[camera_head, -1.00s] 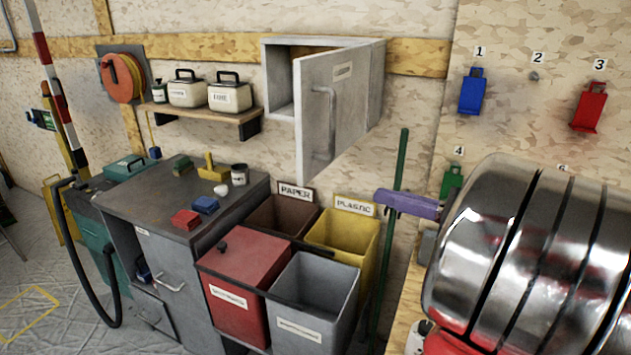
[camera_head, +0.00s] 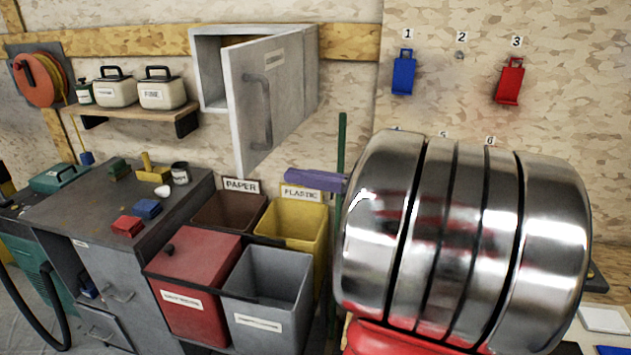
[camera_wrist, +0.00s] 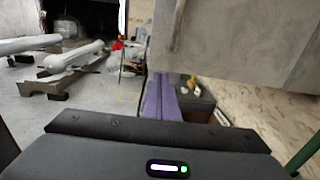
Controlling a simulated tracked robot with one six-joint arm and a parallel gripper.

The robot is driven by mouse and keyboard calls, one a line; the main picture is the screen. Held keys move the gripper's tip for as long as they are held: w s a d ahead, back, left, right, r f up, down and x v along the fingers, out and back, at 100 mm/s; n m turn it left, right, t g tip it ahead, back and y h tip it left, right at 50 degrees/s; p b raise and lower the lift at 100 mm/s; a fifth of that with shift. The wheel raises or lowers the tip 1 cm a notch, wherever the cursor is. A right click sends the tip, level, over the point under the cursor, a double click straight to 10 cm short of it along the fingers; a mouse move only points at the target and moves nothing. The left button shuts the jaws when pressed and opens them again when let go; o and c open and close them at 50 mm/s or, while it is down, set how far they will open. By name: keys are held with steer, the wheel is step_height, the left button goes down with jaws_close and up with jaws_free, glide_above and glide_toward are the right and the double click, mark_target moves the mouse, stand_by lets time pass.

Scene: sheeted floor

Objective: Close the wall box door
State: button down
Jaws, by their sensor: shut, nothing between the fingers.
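The grey wall box (camera_head: 209,72) hangs on the wall with its door (camera_head: 285,90) standing open, hinged at the right and swung out toward me. The door has a vertical bar handle (camera_head: 258,112) on its outer face. My gripper (camera_head: 290,177), with purple fingers, is shut and empty. In the head view it appears below and right of the door's lower edge, pointing left. I cannot tell its depth from the door. In the wrist view the purple fingers (camera_wrist: 160,90) point ahead, and the door (camera_wrist: 245,40) fills the upper right, with its handle (camera_wrist: 178,25) partly in view.
Paper (camera_head: 229,214) and plastic (camera_head: 293,232) bins, a red bin (camera_head: 192,285) and a grey bin (camera_head: 268,290) stand below. A grey cabinet (camera_head: 100,220) is at left, and a shelf (camera_head: 135,110) with canisters hangs beside the box. A green pole (camera_head: 342,135) stands by the gripper.

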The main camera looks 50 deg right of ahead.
mark_target(250, 168)
steer(key=shift+x, duration=3.85)
steer(key=shift+a, duration=0.25)
steer(key=shift+d, duration=0.2)
steer(key=shift+w, duration=0.15)
